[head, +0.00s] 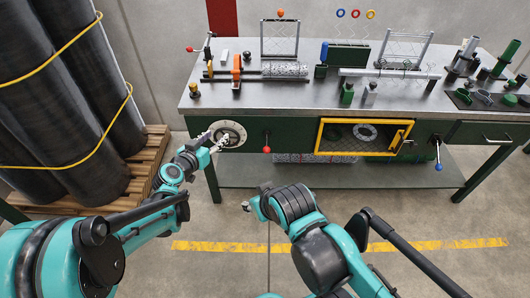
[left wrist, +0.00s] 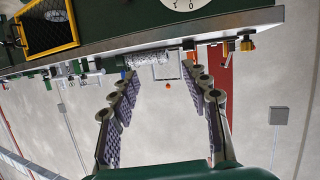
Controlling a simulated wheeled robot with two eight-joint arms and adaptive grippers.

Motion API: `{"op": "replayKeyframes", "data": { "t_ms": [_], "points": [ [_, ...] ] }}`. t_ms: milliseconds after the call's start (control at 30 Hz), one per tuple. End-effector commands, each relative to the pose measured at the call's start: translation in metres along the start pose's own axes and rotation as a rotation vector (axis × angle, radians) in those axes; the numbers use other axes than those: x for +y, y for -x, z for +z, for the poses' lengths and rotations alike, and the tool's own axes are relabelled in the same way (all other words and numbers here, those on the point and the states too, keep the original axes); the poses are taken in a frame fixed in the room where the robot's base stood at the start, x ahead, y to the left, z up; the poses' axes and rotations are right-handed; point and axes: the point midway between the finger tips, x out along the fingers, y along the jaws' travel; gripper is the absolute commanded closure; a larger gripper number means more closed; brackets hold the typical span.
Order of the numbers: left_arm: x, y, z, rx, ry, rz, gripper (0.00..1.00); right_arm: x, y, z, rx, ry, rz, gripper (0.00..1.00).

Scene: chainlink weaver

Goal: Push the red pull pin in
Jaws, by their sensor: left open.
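A red ball knob on a short stem (head: 267,149), which looks like the red pull pin, sticks out of the dark green front of the workbench (head: 330,102), right of a round dial (head: 229,134). My left gripper (head: 218,143) is in front of the dial, left of the red knob and apart from it. In the left wrist view its two fingers (left wrist: 164,108) are spread wide with nothing between them; the bench looks upside down there, and I do not make out the red knob. My right gripper (head: 247,206) is low over the floor, small and partly hidden by its arm.
A yellow-framed mesh window (head: 365,121) and a blue-knobbed lever (head: 438,155) are further right on the bench front. Another red knob (head: 189,49) is on the bench top. Dark mesh rolls (head: 75,95) stand on a wooden pallet (head: 150,165) at left. The floor ahead is clear.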

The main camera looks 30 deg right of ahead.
Motion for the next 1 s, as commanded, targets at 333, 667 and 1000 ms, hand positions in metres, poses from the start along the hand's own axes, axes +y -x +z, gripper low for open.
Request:
{"op": "replayKeyframes", "data": {
  "t_ms": [333, 667, 1000],
  "points": [
    [0.059, -0.120, 0.087, 0.218, -0.068, 0.077, 0.53, 0.000, 0.002, -0.002, 0.000, 0.000, 0.000, 0.60],
    [0.095, -0.151, 0.170, 0.306, -0.084, 0.077, 0.53, 0.000, 0.003, -0.002, 0.000, 0.000, 0.000, 0.60],
    [0.101, -0.188, 0.166, 0.311, -0.086, 0.077, 0.53, 0.000, 0.005, -0.004, 0.000, 0.000, 0.000, 0.60]
  ]
}}
